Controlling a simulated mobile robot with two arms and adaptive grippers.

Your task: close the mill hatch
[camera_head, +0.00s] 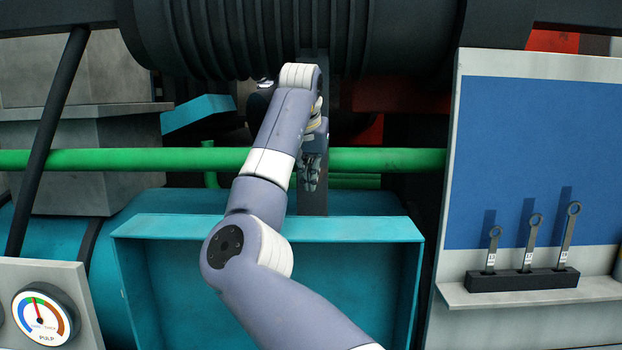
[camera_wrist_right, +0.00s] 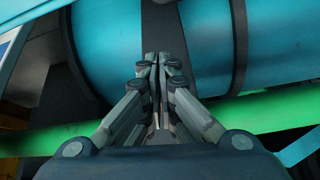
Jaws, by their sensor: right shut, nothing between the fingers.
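My right arm reaches up across the middle of the head view. Its gripper (camera_head: 312,178) hangs near a dark vertical bar (camera_head: 313,203), partly hidden by the wrist. In the right wrist view the gripper (camera_wrist_right: 157,62) is shut and empty, its fingertips together in front of a dark band on a turquoise cylinder (camera_wrist_right: 90,40). I cannot tell whether the tips touch the band. A turquoise open-fronted box (camera_head: 375,229) stands below, partly hidden by my arm. A small tilted turquoise panel (camera_head: 198,112) shows at the left. I cannot tell which part is the hatch. My left gripper is not in view.
A green pipe (camera_head: 120,160) runs across behind my arm. A ribbed dark cylinder (camera_head: 250,35) hangs above. A blue board (camera_head: 535,150) with several wrenches in a black rack (camera_head: 522,279) stands right. A pulp gauge (camera_head: 42,318) sits lower left.

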